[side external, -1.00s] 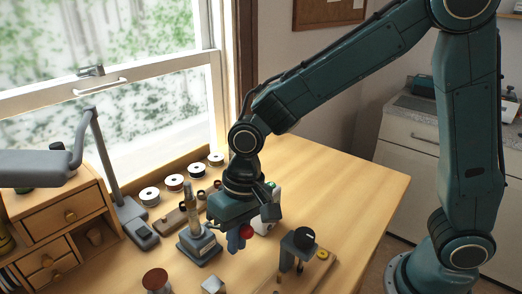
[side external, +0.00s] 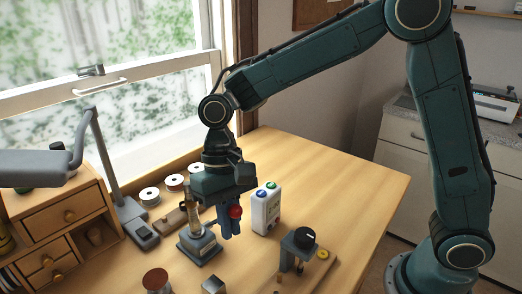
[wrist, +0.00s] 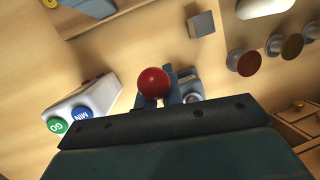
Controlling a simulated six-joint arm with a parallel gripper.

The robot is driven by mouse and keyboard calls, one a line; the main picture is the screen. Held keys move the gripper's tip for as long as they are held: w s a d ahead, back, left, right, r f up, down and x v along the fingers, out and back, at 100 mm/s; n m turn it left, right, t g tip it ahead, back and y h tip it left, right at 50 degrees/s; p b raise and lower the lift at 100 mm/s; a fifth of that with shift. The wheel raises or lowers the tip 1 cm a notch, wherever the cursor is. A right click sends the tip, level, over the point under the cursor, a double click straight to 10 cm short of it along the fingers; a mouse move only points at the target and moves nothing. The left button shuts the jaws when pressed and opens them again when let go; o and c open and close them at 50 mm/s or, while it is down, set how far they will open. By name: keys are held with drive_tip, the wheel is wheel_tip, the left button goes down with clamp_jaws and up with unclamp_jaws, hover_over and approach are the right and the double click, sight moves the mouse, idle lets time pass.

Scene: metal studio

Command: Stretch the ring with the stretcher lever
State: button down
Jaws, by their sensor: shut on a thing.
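The ring stretcher (side external: 199,248) is a grey base with an upright tan and metal post (side external: 192,212). It stands left of my gripper (side external: 232,228). The red ball knob (side external: 236,211) of its lever is at my fingers in the side view, and my gripper is shut on it. In the wrist view the red knob (wrist: 153,82) sits by my fingers, with part of the stretcher (wrist: 188,84) just to its right. The lever's shaft is mostly hidden by my gripper. I cannot make out the ring on the post.
A white box (side external: 264,212) with green and blue buttons stands close right of my gripper. A dark grey device (side external: 298,247) stands further right. White spools (side external: 174,182) line the window side. A metal block (side external: 214,286) and a brown-topped piece (side external: 156,280) are in front. The table's right side is clear.

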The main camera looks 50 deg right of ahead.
drive_tip(key=shift+a+r, duration=0.1)
drive_tip(key=shift+r, duration=0.15)
drive_tip(key=c, duration=1.7)
unclamp_jaws()
drive_tip(key=shift+o, duration=0.8)
drive_tip(key=shift+f, duration=0.1)
drive_tip(key=v, duration=1.1)
drive_tip(key=shift+r, duration=0.4)
drive_tip(key=shift+r, duration=0.1)
